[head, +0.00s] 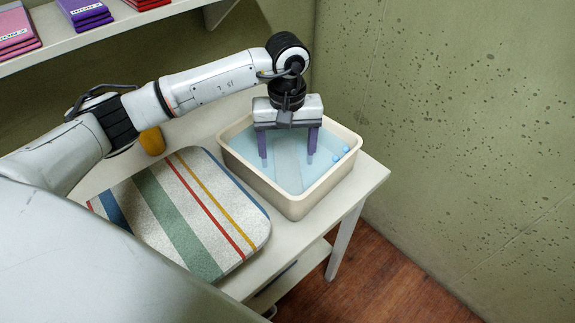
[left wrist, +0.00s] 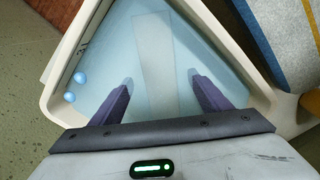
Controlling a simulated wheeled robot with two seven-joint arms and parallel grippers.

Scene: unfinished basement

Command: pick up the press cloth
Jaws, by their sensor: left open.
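A pale, nearly see-through strip (left wrist: 153,45), which looks like the press cloth, lies in the light blue water of a cream basin (head: 293,207). In the head view the strip (head: 288,148) is only faintly visible through the water. My left gripper (head: 288,160) points down over the basin, its purple fingertips dipping into the water. In the left wrist view the gripper (left wrist: 160,80) is open, one finger on each side of the strip, with nothing held between them. Whether the fingers touch the strip cannot be told. My right gripper is out of view.
Two small blue balls (head: 341,153) are at the basin's right side. A striped pad (head: 178,215) lies left of the basin on the white table (head: 368,178). A yellow object (head: 152,141) stands behind the pad. A shelf (head: 60,42) holds folded cloths. A concrete wall is at right.

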